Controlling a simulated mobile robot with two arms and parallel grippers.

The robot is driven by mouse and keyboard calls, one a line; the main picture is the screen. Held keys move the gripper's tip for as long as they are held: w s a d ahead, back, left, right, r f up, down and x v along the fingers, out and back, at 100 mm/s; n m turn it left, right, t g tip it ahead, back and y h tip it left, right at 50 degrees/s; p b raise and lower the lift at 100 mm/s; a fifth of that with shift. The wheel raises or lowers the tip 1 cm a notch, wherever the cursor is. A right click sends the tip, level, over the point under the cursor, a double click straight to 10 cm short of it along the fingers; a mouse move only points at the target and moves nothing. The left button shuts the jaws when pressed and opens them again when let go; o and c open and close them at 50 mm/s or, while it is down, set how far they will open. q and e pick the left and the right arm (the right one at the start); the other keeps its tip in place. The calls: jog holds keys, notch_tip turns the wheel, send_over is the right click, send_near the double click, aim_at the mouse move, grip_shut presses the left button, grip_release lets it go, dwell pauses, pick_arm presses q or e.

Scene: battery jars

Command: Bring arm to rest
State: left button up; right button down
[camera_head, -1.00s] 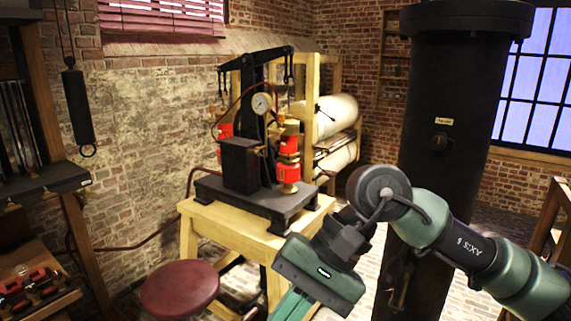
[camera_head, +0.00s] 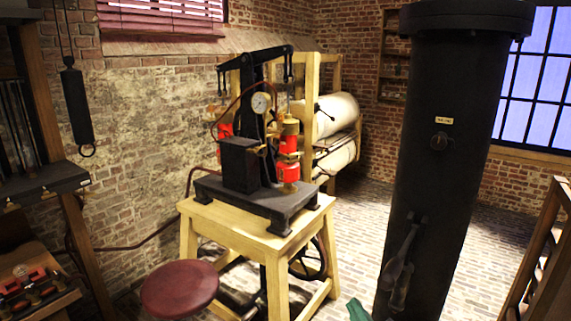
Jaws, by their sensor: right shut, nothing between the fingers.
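Only a small teal tip of my right gripper (camera_head: 357,311) shows, at the bottom edge just left of the black column. The rest of my right arm is out of the frame. The gripper is shut and empty, and it touches nothing that I can see. My left gripper is not in view.
A wooden stand (camera_head: 258,235) bears a black pump with red cylinders (camera_head: 288,170) and a gauge. A red round stool (camera_head: 180,288) stands in front. A thick black column (camera_head: 445,160) rises at right. A bench (camera_head: 35,295) stands at lower left. Brick floor is clear behind.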

jog(key=s+d+f+m+g+h, duration=0.1)
jog(key=s+d+f+m+g, duration=0.15)
jog(key=s+f, duration=0.4)
jog(key=s+d+f+m+g+h, duration=0.1)
jog(key=s+d+f+m+g, duration=0.2)
jog(key=f, duration=0.6)
jog(key=s+d+f+m+g, duration=0.1)
jog(key=s+f+m+g, duration=0.45)
jog(key=s, duration=0.95)
notch_tip(320, 180, down, 28)
jog(key=s+n+g+b, duration=0.1)
jog(key=s+n+g, duration=0.1)
jog(key=g, duration=0.1)
jog(key=s+d+f+g, duration=0.1)
jog(key=s+d+f, duration=0.2)
jog(key=s+f, duration=1.4)
jog(key=shift+s+d+f+b, duration=0.15)
jog(key=shift+s+f+b, duration=0.1)
jog(key=shift+f+b, duration=0.25)
jog(key=shift+s, duration=0.1)
